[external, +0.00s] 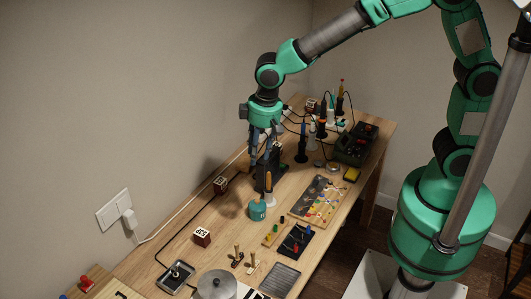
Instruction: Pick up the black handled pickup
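My gripper (259,165) points down over the middle of the wooden workbench, near its wall side. Dark upright shapes are at its fingers, and I cannot tell finger from object there, nor whether the fingers are open or shut. I cannot single out one black handled pickup for sure. A black upright tool (301,148) stands on the bench to the right of my gripper, apart from it.
A teal jar (258,211) stands close below the gripper. A parts tray (322,197) lies right of it, and a dark case (354,146) stands farther back. Boxes (202,236) and cables lie along the wall.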

